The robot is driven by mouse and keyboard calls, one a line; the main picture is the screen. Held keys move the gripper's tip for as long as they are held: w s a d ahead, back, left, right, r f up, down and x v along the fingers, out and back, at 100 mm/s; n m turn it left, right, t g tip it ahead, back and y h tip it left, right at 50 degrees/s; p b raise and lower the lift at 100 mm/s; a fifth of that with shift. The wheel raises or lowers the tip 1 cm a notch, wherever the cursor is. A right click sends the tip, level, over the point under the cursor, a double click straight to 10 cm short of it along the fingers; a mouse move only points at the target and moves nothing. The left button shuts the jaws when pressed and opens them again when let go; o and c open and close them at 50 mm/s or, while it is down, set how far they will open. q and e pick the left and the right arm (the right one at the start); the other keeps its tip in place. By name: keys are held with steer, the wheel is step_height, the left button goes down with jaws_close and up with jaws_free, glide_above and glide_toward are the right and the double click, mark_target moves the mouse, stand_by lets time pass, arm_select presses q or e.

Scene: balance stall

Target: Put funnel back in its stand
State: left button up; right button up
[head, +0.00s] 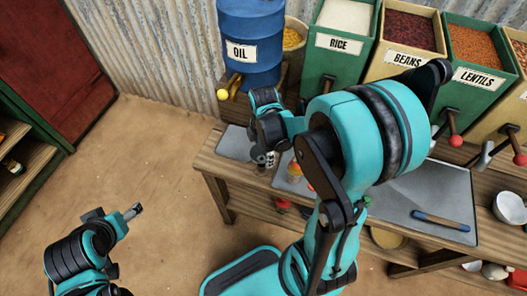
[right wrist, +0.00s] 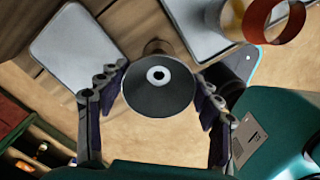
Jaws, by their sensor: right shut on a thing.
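My right gripper (right wrist: 160,82) is shut on a dark round thing with a pale ring at its centre, likely the funnel (right wrist: 158,98), seen end-on between the two fingers in the right wrist view. In the head view my right gripper (head: 266,152) is over the left part of the wooden bench (head: 211,165), and its arm hides much of what is behind. I cannot make out the funnel's stand for sure. My left gripper (head: 133,211) is low over the dirt floor at the left, away from the bench; its finger opening is not clear.
A blue oil drum (head: 247,50) stands at the back, with rice (head: 345,42), beans (head: 408,45) and lentils (head: 470,75) bins to its right. A grey tray holds a blue-handled tool (head: 440,220). A white bowl (head: 510,207) is at the right. A red ring (right wrist: 272,18) shows in the wrist view.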

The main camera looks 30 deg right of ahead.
steer(key=shift+f, duration=0.3)
stand_by(0.4)
steer(key=shift+f+b, duration=0.35)
steer(key=shift+b, duration=0.2)
steer(key=shift+f, duration=0.2)
steer(key=shift+f+b, duration=0.35)
steer(key=shift+b, duration=0.15)
steer(key=shift+f, duration=0.25)
steer(key=o, duration=1.4)
steer(key=shift+r, duration=0.1)
